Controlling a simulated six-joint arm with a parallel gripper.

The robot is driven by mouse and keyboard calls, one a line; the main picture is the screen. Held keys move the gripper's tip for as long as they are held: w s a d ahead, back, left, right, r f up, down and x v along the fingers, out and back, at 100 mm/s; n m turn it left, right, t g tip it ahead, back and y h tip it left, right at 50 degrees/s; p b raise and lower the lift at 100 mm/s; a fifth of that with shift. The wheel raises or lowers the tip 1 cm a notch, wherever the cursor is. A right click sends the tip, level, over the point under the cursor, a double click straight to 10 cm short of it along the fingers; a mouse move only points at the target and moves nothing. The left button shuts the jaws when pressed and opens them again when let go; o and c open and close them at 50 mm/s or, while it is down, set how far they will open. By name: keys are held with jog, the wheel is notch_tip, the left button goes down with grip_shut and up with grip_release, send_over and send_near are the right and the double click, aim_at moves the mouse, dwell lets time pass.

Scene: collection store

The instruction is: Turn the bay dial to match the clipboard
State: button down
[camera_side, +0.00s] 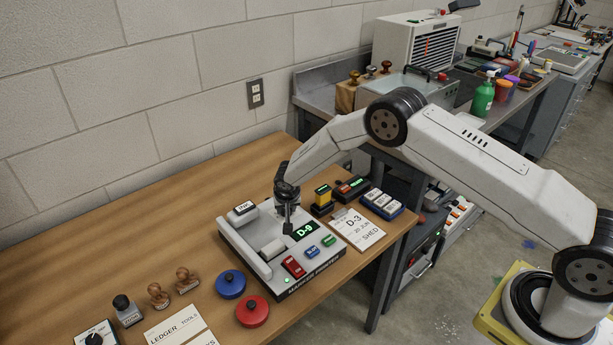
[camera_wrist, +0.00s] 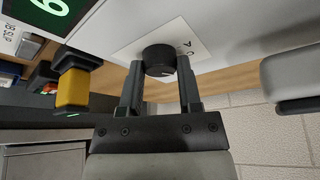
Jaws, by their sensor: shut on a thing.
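The marking machine (camera_side: 270,260) stands on the wooden table, and its green display (camera_side: 305,231) reads D-9. The clipboard card (camera_side: 357,229) lies to its right and reads D-3, 20 JUN, SHED. The dial is a black round knob (camera_wrist: 159,60) on a white label, seen in the wrist view. My gripper (camera_side: 287,222) points down at the machine, left of the display. In the wrist view my gripper (camera_wrist: 160,82) has one finger on each side of the knob, shut on it. In the side view the gripper hides the knob.
Red, blue and green buttons (camera_side: 312,252) sit on the machine's front. A yellow-and-black stamp (camera_side: 322,198) stands behind the card. Blue and red round tins (camera_side: 252,311) and wooden stamps (camera_side: 158,295) stand at the left. Bare table lies behind the machine.

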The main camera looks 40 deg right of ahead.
jog(key=shift+m+g+h, duration=0.3)
jog(key=shift+m, duration=0.8)
jog(key=shift+c, duration=1.4)
grip_release()
jog(key=shift+a, duration=0.1)
jog(key=shift+r, duration=0.1)
jog(key=shift+v, duration=3.7)
jog(key=shift+a, duration=0.1)
